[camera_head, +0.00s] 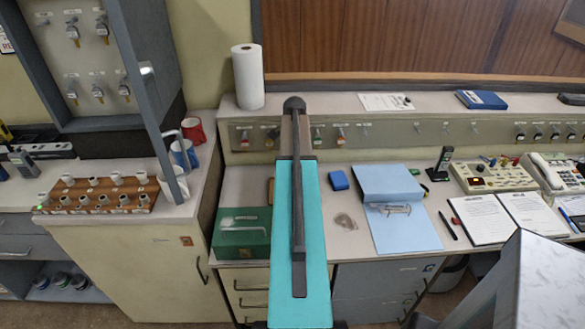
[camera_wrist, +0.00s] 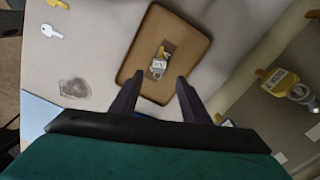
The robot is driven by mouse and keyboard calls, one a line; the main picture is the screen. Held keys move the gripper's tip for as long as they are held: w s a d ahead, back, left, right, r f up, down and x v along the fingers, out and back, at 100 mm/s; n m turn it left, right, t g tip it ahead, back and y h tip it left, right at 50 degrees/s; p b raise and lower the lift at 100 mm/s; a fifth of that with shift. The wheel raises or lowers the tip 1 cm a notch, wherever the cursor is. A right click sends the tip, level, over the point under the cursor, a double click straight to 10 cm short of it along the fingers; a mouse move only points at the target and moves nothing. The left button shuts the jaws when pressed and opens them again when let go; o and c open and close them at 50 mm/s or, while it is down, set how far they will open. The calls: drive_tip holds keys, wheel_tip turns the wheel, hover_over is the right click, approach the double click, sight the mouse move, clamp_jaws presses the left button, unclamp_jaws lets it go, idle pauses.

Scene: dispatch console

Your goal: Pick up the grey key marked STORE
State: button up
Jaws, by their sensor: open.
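In the wrist view, a small key with a pale grey head (camera_wrist: 158,68) lies in a shallow brown tray (camera_wrist: 146,33), with a yellowish and dark part beside it. Its marking is too small to read. My gripper (camera_wrist: 158,92) is open and empty, its two dark fingers over the near edge of the tray and pointing toward the key, apart from it. A whitish key (camera_wrist: 51,31) and a yellow key (camera_wrist: 58,4) lie on the desk outside the tray. In the head view my arm hides the gripper and most of the tray (camera_head: 271,190).
Keys hang on the panel (camera_head: 400,131) behind the desk; a yellow-tagged one (camera_wrist: 283,82) shows at the wrist view's right. A green box (camera_head: 240,248), blue folder (camera_head: 412,230), small blue box (camera_head: 338,180) and handset (camera_head: 441,162) stand around my arm.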

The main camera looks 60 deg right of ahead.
drive_tip(key=shift+f, duration=0.15)
drive_tip(key=shift+s+f+b, duration=0.15)
drive_tip(key=shift+f+b, duration=1.65)
drive_tip(key=shift+f, duration=0.95)
drive_tip(key=shift+f+b, duration=0.45)
drive_tip(key=shift+f, duration=1.1)
drive_tip(key=shift+c, duration=0.4)
drive_tip(key=c, duration=0.8)
drive_tip(key=shift+c, duration=0.2)
drive_tip(key=shift+r, duration=0.15)
drive_tip(key=shift+r+p, duration=1.6)
drive_tip(key=shift+r, duration=0.8)
